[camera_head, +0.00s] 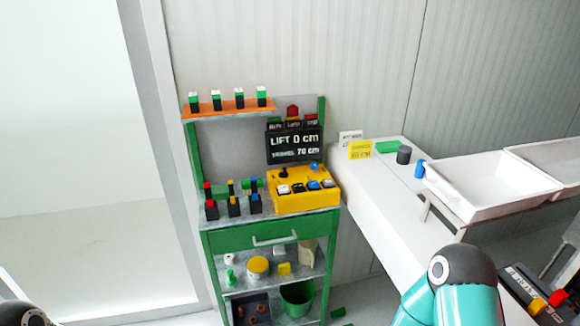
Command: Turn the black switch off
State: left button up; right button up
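A yellow control box (305,201) sits on the right part of the green workbench top. A black knob or lever (284,173) stands up at its back left. Several small switches or buttons with white, black and blue parts sit on its face; their positions are too small to tell. I cannot tell for certain which one is the black switch. My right arm (455,285) shows as a teal link with a dark round joint at the lower right, well apart from the box. Neither of my grippers is in view.
A green workbench (265,233) with a drawer stands ahead. Several small black blocks with coloured tops (233,206) stand left of the box. A dark sign (294,145) reads "LIFT 0 cm". A white table (390,205) with white trays (490,187) stands to the right.

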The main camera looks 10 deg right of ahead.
aim_at(283, 174)
jog(key=i, duration=0.9)
